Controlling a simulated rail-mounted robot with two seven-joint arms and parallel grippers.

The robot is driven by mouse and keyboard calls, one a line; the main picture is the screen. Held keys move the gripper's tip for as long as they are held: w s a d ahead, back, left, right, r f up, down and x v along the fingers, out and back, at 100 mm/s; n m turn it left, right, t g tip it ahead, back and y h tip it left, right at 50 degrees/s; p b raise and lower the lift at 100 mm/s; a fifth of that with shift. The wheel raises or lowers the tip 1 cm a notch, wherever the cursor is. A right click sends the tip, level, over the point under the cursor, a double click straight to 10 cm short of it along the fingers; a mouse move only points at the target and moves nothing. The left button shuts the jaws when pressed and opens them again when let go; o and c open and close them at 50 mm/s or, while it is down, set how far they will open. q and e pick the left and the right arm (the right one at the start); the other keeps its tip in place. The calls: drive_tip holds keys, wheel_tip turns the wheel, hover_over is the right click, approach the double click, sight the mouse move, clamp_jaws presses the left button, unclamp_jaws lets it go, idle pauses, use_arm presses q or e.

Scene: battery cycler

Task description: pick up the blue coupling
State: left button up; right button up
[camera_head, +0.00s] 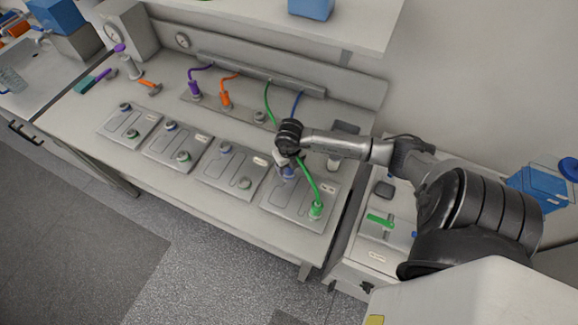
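My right gripper (284,163) points down over the back left part of the rightmost plate (291,206). A small bluish-purple piece, seemingly the blue coupling (288,173), shows right at its fingertips. The gripper and wrist hide most of it, so I cannot tell whether the fingers are closed on it. A blue cable (298,101) runs from the back rail down behind my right wrist. My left gripper is not in view.
A green coupling (316,209) stands on the rightmost plate, its green cable (308,178) passing close to my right gripper. Purple (195,89) and orange (226,100) couplings stand at the back. Several other plates lie to the left. A grey fixture with a green handle (380,221) is at right.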

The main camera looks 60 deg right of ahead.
drive_tip(key=c, duration=1)
drive_tip(key=shift+c, duration=0.3)
drive_tip(key=shift+r, duration=0.15)
drive_tip(key=shift+r, duration=0.65)
wheel_tip(320, 180, up, 2)
drive_tip(key=shift+w+r, duration=0.1)
drive_tip(key=shift+r, duration=0.1)
drive_tip(key=s+d+r, duration=0.7)
drive_tip(key=s, duration=0.2)
drive_tip(key=shift+s, duration=0.25)
